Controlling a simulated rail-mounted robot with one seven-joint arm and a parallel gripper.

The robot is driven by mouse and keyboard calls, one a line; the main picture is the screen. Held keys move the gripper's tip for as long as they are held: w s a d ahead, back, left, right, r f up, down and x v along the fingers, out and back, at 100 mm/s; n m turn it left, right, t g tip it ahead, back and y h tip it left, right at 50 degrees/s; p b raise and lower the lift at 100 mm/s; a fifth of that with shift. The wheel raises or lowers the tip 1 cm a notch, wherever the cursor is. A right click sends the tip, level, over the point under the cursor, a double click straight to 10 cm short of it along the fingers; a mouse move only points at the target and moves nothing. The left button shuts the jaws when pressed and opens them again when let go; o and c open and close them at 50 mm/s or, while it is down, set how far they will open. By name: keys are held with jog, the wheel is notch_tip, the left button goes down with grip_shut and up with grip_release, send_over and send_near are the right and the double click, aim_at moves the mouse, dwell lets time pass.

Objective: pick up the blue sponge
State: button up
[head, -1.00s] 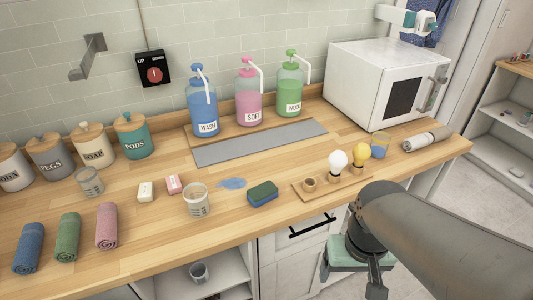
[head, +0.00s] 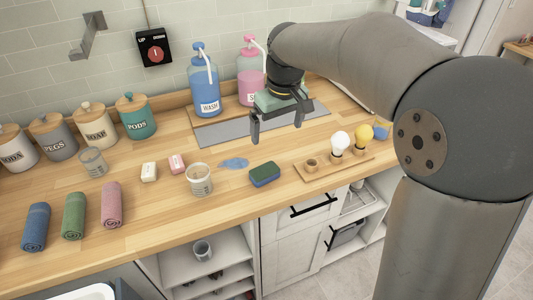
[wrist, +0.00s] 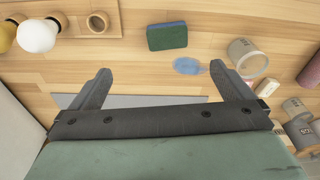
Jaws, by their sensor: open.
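The blue sponge (head: 264,174) has a dark green top face and a blue lower layer. It lies flat on the wooden counter between the glass jar and the bulb board. In the wrist view the sponge (wrist: 167,37) shows near the top, beyond the fingertips and roughly between their lines. My gripper (head: 277,130) is open and empty, above the counter behind the sponge, near the grey mat. In the wrist view both fingers (wrist: 161,80) are spread wide with nothing between them.
A blue puddle (head: 234,163) and a glass jar (head: 199,180) lie left of the sponge. A wooden board (head: 322,168) with two bulbs is at its right. The wash bottle (head: 204,88) and soft bottle (head: 249,62) stand behind. The counter in front of the sponge is clear.

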jog(key=w+a, duration=0.2)
jog(key=p, duration=0.2)
send_over(265, 170)
jog(key=shift+n, duration=0.3)
jog(key=f, duration=1.1)
jog(key=shift+w+d+f, duration=0.15)
jog(key=shift+w, duration=0.1)
jog(key=f, duration=0.2)
jog(key=s+f+p, duration=0.1)
jog(key=f, duration=0.1)
jog(key=shift+f, duration=0.35)
jog(key=shift+w+f, duration=0.15)
jog(key=shift+f, duration=0.3)
jog(key=c, duration=1)
